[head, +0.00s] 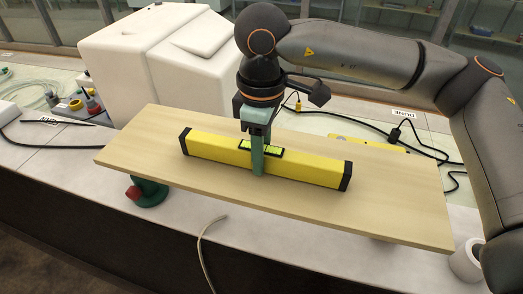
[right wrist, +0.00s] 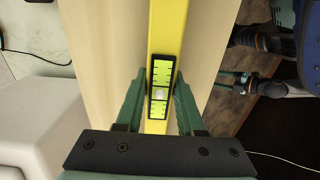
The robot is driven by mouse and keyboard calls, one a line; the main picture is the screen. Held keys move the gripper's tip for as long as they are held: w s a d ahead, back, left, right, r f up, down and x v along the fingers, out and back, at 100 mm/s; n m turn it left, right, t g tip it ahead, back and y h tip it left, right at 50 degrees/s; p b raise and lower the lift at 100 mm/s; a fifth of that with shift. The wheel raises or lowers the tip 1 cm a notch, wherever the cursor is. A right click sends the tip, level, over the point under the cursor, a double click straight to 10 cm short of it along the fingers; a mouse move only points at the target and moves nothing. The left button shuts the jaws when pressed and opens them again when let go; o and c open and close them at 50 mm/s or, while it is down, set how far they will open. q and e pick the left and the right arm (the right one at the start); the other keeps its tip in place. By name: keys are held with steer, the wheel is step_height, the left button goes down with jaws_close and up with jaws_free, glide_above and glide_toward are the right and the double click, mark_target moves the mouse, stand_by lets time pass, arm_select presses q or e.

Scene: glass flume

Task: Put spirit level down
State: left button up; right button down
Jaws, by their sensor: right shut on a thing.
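A yellow spirit level (head: 318,170) with black end caps and a bright green vial window lies along the middle of a pale wooden board (head: 405,217). My right gripper (head: 258,165) comes down from above and is shut around the level at its vial. In the right wrist view its green fingers (right wrist: 157,105) stand on both sides of the yellow level (right wrist: 168,25). The level looks flat on the board or just above it; I cannot tell whether it touches. What may be my left gripper (right wrist: 232,84) shows small and unclear at the right of the wrist view.
The board rests raised on a green jack with a red knob (head: 149,191); its right support is mostly hidden. White boxy housings (head: 140,65) stand behind it at left. A white roll (head: 467,260) is at the right edge. A hose (head: 203,250) hangs in front. Both board ends are clear.

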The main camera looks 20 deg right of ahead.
steer(key=shift+f, duration=0.15)
steer(key=c, duration=0.5)
jaws_free()
step_height(320, 180, up, 12)
steer(key=shift+r, duration=0.2)
